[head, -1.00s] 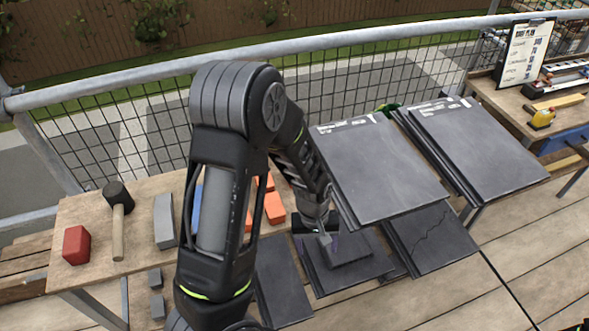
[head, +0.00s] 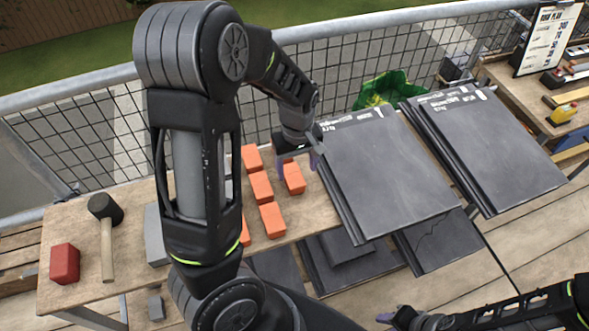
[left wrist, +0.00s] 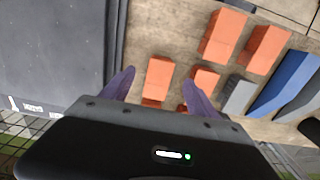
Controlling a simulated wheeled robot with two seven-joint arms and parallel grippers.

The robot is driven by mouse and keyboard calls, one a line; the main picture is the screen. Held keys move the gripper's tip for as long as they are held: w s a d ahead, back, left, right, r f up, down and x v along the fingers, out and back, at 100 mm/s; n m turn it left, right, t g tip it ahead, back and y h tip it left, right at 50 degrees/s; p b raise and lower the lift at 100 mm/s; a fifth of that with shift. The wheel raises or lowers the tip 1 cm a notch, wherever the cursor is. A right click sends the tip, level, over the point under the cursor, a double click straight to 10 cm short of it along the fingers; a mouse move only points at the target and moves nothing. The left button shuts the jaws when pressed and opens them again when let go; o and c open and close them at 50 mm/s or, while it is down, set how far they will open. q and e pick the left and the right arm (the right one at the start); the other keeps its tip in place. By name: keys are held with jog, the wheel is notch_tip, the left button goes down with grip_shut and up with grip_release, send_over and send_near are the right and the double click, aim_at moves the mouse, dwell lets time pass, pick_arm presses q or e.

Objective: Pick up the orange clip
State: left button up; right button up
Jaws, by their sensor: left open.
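Several orange clips lie on the wooden bench, among them a near one (head: 271,220), a middle one (head: 260,187), a far one (head: 252,158) and one on the right (head: 294,178) beside the slate stack. My left gripper (head: 298,160) is open and empty above the right-hand clips. In the left wrist view its purple fingers (left wrist: 160,92) point at the clips; one orange clip (left wrist: 158,78) shows between them and another (left wrist: 205,78) is partly behind the right finger. My right gripper (head: 390,317) is at the bottom edge, its jaws unclear.
Slate stacks (head: 395,180) stand right of the clips, with more slates (head: 440,240) below. A red block (head: 64,264), a mallet (head: 106,230) and a grey block (head: 155,235) lie left. A blue piece (left wrist: 285,85) shows in the wrist view. A green bag (head: 385,88) lies behind.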

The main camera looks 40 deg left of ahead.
aim_at(297, 183)
pick_arm(q)
jog(key=shift+s+d+r, duration=0.1)
jog(key=shift+s+d, duration=0.05)
jog(key=shift+s, duration=0.05)
jog(key=shift+f, duration=1.35)
jog(key=shift+w+f+p, duration=0.1)
jog(key=shift+f+p, duration=0.3)
jog(key=shift+f, duration=2.2)
grip_shut()
